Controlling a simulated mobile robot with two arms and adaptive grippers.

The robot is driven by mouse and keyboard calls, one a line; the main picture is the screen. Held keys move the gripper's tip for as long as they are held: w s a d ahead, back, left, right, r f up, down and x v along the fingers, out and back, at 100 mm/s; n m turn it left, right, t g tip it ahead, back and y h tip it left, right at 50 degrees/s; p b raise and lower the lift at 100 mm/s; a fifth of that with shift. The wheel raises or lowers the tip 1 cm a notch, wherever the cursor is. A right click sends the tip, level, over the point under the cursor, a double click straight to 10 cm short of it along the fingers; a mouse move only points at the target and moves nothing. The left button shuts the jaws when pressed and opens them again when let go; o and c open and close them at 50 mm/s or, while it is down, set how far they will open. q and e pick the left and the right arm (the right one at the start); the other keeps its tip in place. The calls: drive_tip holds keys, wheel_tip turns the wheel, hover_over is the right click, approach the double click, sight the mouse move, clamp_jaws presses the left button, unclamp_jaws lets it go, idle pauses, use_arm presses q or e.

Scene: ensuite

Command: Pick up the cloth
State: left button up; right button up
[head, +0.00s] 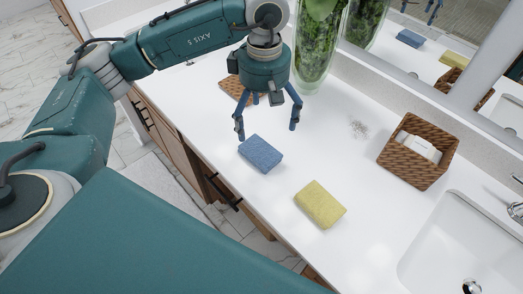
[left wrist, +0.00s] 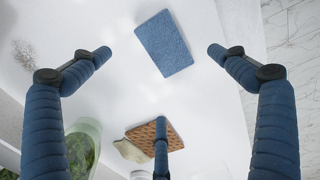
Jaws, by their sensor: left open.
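A blue folded cloth (head: 261,153) lies flat on the white counter near its front edge. It also shows in the left wrist view (left wrist: 163,43), beyond the fingertips. A yellow pad of similar size and shape (head: 320,204) lies to its right; I cannot tell whether it is cloth or sponge. My left gripper (head: 267,119) is above the counter, just behind the blue cloth, pointing down. Its three blue fingers are spread and empty, seen too in the left wrist view (left wrist: 160,65). The blue cloth is apart from the fingers. My right gripper is not in view.
A brown woven mat or tray (head: 232,88) lies behind the left gripper. A glass vase with green leaves (head: 313,60) stands at the back by the mirror. A wicker basket with a white item (head: 396,158) and a sink (head: 450,250) are right. The counter between is mostly clear.

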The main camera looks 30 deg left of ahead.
use_arm(q)
hover_over(264, 147)
wheel_tip(264, 147, down, 5)
drive_tip(key=shift+w+a+r+p, duration=0.1)
drive_tip(key=shift+a+r+p, duration=0.1)
drive_tip(key=shift+p, duration=0.25)
drive_tip(key=f+p, duration=0.1)
drive_tip(key=f, duration=0.1)
drive_tip(key=f+p, duration=0.1)
drive_tip(key=f, duration=0.2)
drive_tip(key=shift+s+d, duration=0.15)
drive_tip(key=shift+s, duration=0.05)
drive_tip(key=shift+w+f, duration=0.1)
drive_tip(key=shift+f, duration=0.1)
drive_tip(key=c, duration=1.3)
drive_tip(key=shift+o, duration=0.2)
drive_tip(key=shift+r, duration=0.1)
drive_tip(key=shift+r, duration=0.5)
wheel_tip(264, 147, up, 19)
drive_tip(key=b, duration=0.3)
